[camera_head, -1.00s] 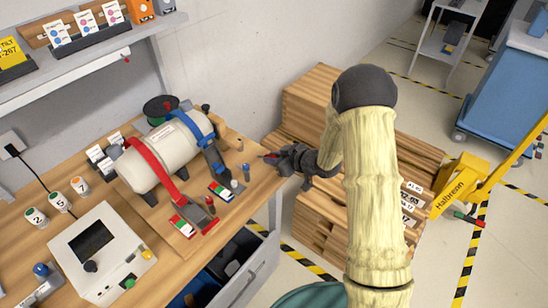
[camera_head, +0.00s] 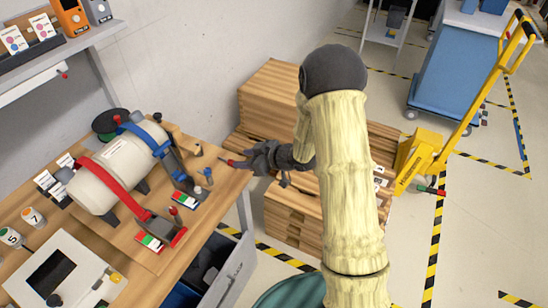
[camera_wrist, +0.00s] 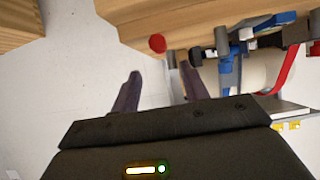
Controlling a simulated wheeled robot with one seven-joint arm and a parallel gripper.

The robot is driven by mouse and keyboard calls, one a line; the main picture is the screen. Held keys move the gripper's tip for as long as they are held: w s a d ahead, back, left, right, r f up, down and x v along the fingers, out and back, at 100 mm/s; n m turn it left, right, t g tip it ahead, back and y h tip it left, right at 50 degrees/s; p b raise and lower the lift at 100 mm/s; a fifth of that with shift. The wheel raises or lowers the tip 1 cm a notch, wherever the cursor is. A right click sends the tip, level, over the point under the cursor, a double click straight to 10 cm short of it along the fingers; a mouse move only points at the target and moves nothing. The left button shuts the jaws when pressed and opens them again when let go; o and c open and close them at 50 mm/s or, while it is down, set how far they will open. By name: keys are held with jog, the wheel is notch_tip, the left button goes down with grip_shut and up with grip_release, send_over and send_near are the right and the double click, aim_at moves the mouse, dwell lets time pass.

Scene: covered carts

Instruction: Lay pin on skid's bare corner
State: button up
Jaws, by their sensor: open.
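My gripper (camera_head: 248,160) is open over the table's right edge. A red-headed piece (camera_head: 237,163), possibly the pin, shows at its fingertips. In the wrist view a round red end (camera_wrist: 157,43) lies ahead of the gap between the open fingers (camera_wrist: 158,88), apart from both. Its shaft is not clear. The likely skid is the low wooden slatted stack (camera_head: 292,212) on the floor right of the table. A taller wooden stack (camera_head: 270,88) stands behind it. My arm hides much of the stacks, so I cannot tell which corner is bare.
The wooden table (camera_head: 150,255) holds a white cylinder (camera_head: 112,168) with red and blue straps. Small posts (camera_head: 208,176) stand near my gripper. An open drawer (camera_head: 232,265) sits below. A yellow pallet jack (camera_head: 425,155) and blue cart (camera_head: 455,75) stand right. Floor at lower right is clear.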

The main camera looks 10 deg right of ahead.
jog(key=v, duration=1.2)
jog(key=shift+s+d+r, duration=0.15)
jog(key=shift+s+d, duration=0.05)
jog(key=shift+s, duration=0.05)
dwell(0.3)
jog(key=s+d+r+m+h, duration=0.2)
jog(key=d+r+m+h, duration=0.1)
jog(key=d+m+h, duration=0.4)
jog(key=s+a+m+g+h, duration=0.1)
jog(key=s+g, duration=0.1)
jog(key=s, duration=0.5)
jog(key=s+a+m+g+h, duration=0.1)
jog(key=s+a+m+g, duration=0.1)
jog(key=s, duration=0.5)
jog(key=shift+a+r+g+h+p, duration=0.2)
jog(key=shift+a+g+h+p, duration=0.1)
jog(key=shift+g+p, duration=0.15)
